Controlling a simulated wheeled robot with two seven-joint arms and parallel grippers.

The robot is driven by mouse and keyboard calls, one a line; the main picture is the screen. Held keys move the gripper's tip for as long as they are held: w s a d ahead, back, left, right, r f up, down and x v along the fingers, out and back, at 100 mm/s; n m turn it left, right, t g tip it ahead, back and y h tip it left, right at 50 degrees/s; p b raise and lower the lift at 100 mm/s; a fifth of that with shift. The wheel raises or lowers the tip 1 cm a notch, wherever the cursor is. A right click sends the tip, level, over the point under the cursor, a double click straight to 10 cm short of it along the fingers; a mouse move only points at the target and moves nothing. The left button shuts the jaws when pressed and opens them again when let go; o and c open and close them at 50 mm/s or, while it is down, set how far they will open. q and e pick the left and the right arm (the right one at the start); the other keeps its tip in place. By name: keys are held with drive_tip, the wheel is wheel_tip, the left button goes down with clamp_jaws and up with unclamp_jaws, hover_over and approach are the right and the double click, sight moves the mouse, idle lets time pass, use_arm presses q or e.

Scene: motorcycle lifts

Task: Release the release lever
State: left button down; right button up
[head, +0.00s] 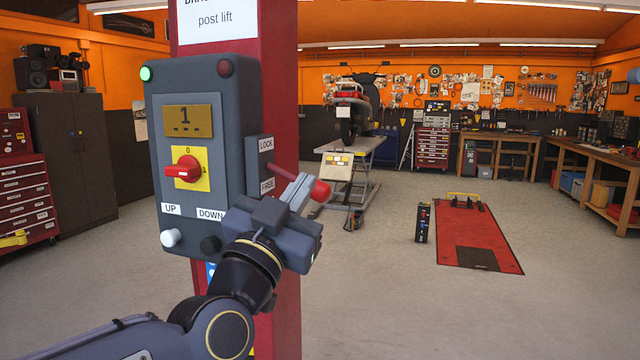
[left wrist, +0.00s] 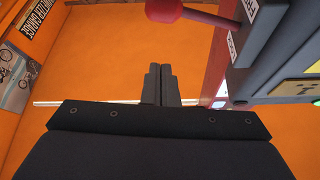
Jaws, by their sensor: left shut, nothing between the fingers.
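The release lever is a red rod with a red ball knob (head: 320,191). It sticks out to the right from a grey side box (head: 261,150) labelled LOCK above and FREE below, on the post lift's control box. The rod leaves the side box between the two labels. My left gripper (head: 303,180) is shut and empty, its fingers at the lever near the knob and hiding part of the rod. In the left wrist view, the knob (left wrist: 163,10) lies beyond the shut fingertips (left wrist: 159,67), with a visible gap in the picture. I cannot tell whether they touch. My right gripper is not in view.
The grey control box (head: 215,110) on the red post (head: 283,80) has a red rotary switch (head: 186,168), UP and DOWN buttons, and a lit green lamp (head: 146,74). A scooter on a lift table (head: 350,158) and a red floor lift (head: 480,235) stand behind.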

use_arm(q)
drive_tip(key=shift+h, duration=0.3)
drive_tip(key=v, duration=0.4)
drive_tip(key=shift+s+d+r+b, duration=0.1)
drive_tip(key=shift+s+d+b, duration=0.2)
drive_tip(key=shift+b, duration=0.1)
